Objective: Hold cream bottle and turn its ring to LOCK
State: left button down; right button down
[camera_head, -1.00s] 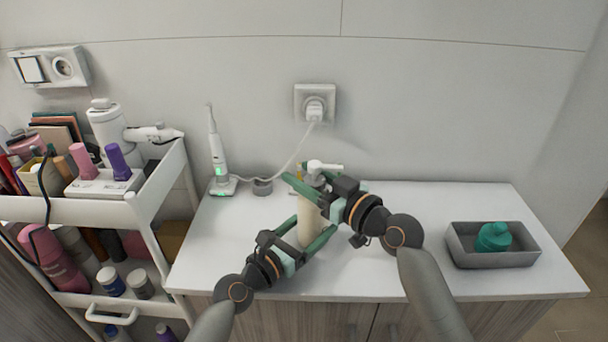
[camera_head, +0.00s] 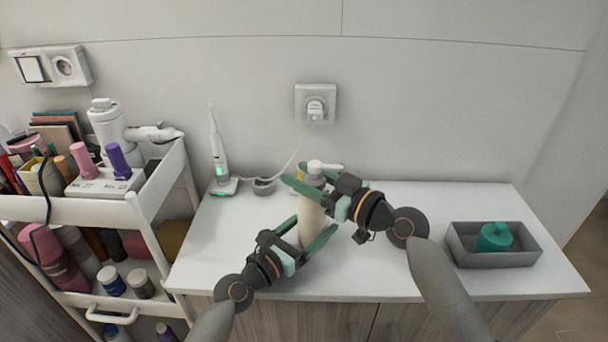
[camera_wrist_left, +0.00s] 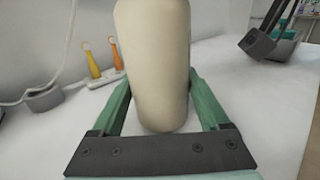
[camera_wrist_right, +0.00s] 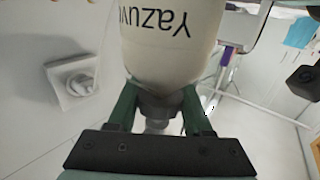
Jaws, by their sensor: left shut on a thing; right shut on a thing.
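The cream bottle (camera_head: 311,214) stands upright near the middle of the white counter, with a white pump head (camera_head: 319,166) on top. My left gripper (camera_head: 311,231) is shut on its lower body; the left wrist view shows the plain cream-coloured body (camera_wrist_left: 155,65) between the green fingers. My right gripper (camera_head: 313,178) is shut on the ring at the bottle's neck, just under the pump head. In the right wrist view the bottle shows upside down with dark lettering, and the grey ring (camera_wrist_right: 160,100) sits between the fingers. Any LOCK mark is hidden or too small to read.
An electric toothbrush (camera_head: 217,155) on its charger and a small grey cup (camera_head: 263,186) stand at the back left. A loaded white cart (camera_head: 90,211) stands left. The counter between bottle and tray is clear.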

jog(key=n+g+y, duration=0.1)
jog(key=g, duration=0.1)
jog(key=n+g+y, duration=0.1)
jog(key=n+g, duration=0.1)
jog(key=s+n+g+y, duration=0.1)
jog(key=g, duration=0.1)
jog(key=shift+a+n+g, duration=0.15)
jog(key=shift+n+g, duration=0.25)
jog(key=shift+s+n+g+y, duration=0.15)
jog(key=shift+n+g, duration=0.8)
jog(key=shift+g, duration=0.5)
jog(key=shift+s+n+g+y, duration=0.15)
jog(key=shift+n+g, duration=0.8)
jog(key=shift+g, duration=0.5)
jog(key=shift+s+f+n+g, duration=0.1)
jog(key=shift+s+n+g, duration=0.15)
jog(key=shift+g, duration=0.45)
jog(key=shift+c, duration=1.5)
grip_release()
jog(key=w+d, duration=0.1)
jog(key=d, duration=0.6)
jog(key=shift+w+d, duration=0.15)
jog(key=shift+d, duration=0.05)
